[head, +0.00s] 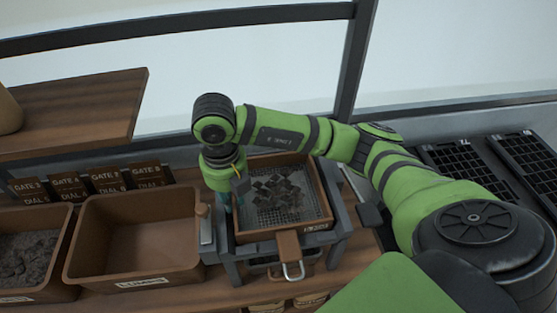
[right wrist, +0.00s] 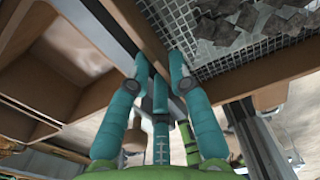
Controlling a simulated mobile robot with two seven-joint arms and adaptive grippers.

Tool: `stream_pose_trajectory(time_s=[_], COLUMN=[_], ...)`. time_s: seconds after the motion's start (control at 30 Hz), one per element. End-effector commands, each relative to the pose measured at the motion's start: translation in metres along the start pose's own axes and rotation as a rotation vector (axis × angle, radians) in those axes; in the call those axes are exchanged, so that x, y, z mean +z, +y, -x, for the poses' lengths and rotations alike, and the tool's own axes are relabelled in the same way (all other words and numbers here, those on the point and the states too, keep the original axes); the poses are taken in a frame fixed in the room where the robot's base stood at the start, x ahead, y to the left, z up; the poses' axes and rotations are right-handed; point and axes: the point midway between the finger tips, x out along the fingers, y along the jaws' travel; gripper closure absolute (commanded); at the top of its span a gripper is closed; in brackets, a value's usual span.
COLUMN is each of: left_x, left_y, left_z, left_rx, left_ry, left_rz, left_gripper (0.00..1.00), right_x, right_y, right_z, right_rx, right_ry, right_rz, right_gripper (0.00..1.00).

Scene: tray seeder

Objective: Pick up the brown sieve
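The brown sieve (head: 325,190) is a square wooden frame with a grey mesh holding dark lumps. It rests on a grey metal stand, and its handle (head: 288,243) with a metal loop points toward me. In the right wrist view, its frame (right wrist: 250,75) runs along the mesh to a corner. My right gripper (head: 228,203) points down at the sieve's left side. In the right wrist view, its teal fingertips (right wrist: 159,65) lie on either side of the frame near the corner. Whether they press on it is unclear. My left gripper is out of view.
The grey stand (head: 341,235) surrounds the sieve. An empty brown bin (head: 135,255) stands to the left, with a bin of grey material (head: 28,240) beyond it. A wooden shelf (head: 85,105) overhangs at upper left. Black seed trays (head: 465,170) lie at right.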

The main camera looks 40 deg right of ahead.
Motion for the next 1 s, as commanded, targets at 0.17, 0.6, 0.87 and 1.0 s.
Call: stream_pose_trajectory(time_s=[0.17,0.6,0.87,1.0], left_x=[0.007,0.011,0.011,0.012], left_y=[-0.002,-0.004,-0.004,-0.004], left_z=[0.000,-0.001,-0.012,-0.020], left_rx=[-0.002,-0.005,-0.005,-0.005], left_ry=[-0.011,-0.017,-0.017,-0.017], left_rz=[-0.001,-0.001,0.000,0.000], left_gripper=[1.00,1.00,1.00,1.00], right_x=[0.000,0.001,0.001,0.002], right_y=[0.000,0.000,0.001,0.001], right_z=[-0.001,0.000,0.017,0.040], right_rx=[0.001,0.001,0.005,0.005], right_ry=[-0.001,-0.001,-0.006,-0.009], right_rz=[0.000,0.000,0.001,0.001], right_gripper=[0.79,1.00,1.00,1.00])
